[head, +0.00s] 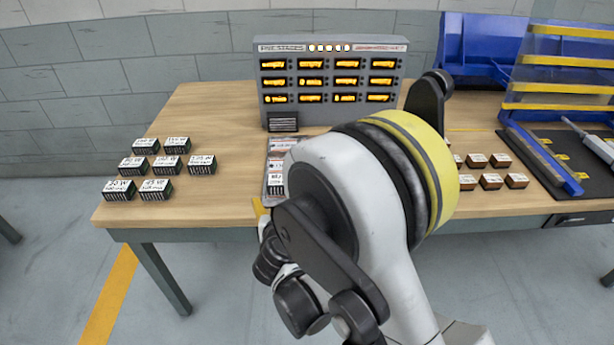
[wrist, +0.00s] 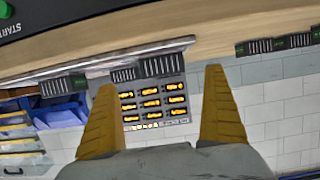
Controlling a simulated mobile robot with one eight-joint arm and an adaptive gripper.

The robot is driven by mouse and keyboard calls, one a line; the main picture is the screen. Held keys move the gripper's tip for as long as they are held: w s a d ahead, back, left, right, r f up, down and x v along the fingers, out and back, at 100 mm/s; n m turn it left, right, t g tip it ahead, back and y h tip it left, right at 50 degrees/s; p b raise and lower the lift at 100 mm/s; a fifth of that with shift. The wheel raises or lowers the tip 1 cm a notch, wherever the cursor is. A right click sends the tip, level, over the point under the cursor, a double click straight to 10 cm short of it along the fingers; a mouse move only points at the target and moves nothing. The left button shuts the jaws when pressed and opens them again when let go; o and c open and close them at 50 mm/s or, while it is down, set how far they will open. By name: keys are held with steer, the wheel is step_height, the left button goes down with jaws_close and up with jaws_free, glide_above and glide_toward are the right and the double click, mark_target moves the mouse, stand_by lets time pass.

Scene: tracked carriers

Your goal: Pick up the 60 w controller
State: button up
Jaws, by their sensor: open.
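Several dark ribbed boxes with white labels on top stand in a loose group at the left of the table, one of them a front box (head: 156,189). The labels are too small to read surely, so I cannot tell which one is the 60 w controller. Similar dark boxes (wrist: 265,46) show at the upper right of the wrist view, which is upside down. In the head view my arm hides the gripper.
A grey display rack (head: 332,82) with lit orange readouts stands at the table's back; it also shows between my fingers in the wrist view (wrist: 152,103). A tray (head: 273,165) lies before it, partly behind my arm. Small brown boxes (head: 491,181) and blue bins (head: 480,45) are right.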

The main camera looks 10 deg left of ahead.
steer(key=shift+w+a+f+p, duration=0.1)
steer(key=shift+w+a+p, duration=0.05)
steer(key=shift+w+p, duration=0.25)
steer(key=p+x, duration=0.1)
steer(key=x, duration=0.3)
steer(key=shift+w+f, duration=0.2)
steer(key=b+x, duration=0.2)
steer(key=x, duration=0.2)
steer(key=shift+w+a+f+b, duration=0.1)
steer(key=shift+w+a+b, duration=0.15)
steer(key=shift+b, duration=0.05)
steer(key=shift+w+a, duration=0.15)
steer(key=shift+w, duration=0.3)
steer(key=c, duration=1.5)
